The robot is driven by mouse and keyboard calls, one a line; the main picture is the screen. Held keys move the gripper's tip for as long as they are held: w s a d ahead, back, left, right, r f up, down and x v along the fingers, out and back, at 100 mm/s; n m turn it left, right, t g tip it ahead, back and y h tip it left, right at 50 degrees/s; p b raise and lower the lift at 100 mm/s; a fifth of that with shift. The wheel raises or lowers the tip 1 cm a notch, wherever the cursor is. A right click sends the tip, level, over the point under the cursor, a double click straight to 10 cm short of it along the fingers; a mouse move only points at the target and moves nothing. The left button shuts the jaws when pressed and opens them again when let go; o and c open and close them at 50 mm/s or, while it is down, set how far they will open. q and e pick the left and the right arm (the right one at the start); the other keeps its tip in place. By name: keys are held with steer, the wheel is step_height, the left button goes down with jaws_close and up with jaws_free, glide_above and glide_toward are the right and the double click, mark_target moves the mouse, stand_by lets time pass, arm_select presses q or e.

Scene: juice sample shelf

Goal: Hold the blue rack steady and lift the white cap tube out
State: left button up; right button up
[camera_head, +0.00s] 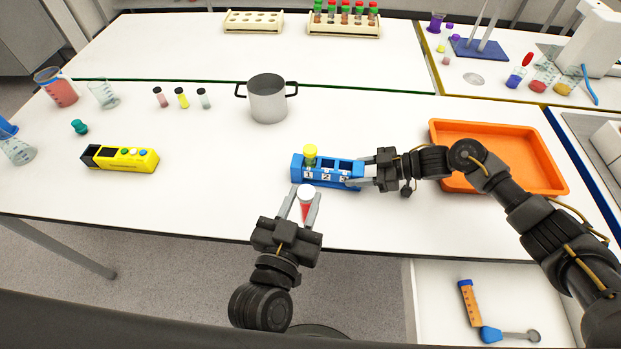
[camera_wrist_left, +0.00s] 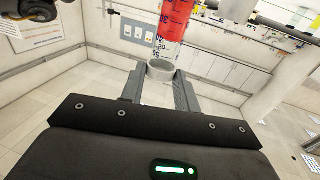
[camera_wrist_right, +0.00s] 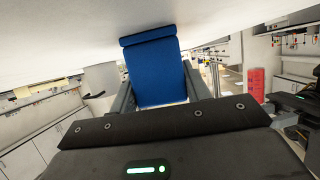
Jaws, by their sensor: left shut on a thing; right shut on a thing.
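The blue rack (camera_head: 327,183) stands on the white table with slots numbered 1, 2 and 3. A yellow cap tube (camera_head: 310,154) is in slot 1; slots 2 and 3 look empty. My right gripper (camera_head: 358,172) is shut on the rack's right end, and the rack's blue end (camera_wrist_right: 155,70) fills the space between its fingers in the right wrist view. My left gripper (camera_head: 303,203) is shut on the white cap tube (camera_head: 306,197), near the table's front edge and outside the rack. The tube's red body (camera_wrist_left: 173,25) shows in the left wrist view.
An orange tray (camera_head: 480,185) lies right, behind my right arm. A metal pot (camera_head: 267,98) stands behind the rack. A yellow block (camera_head: 120,158) with slots and several small vials (camera_head: 181,97) are to the left. Table between the yellow block and blue rack is clear.

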stand_by(0.4)
steer(key=o, duration=1.2)
steer(key=shift+c, duration=0.2)
steer(key=v, duration=1.2)
steer(key=shift+w, duration=0.1)
steer(key=shift+d, duration=0.1)
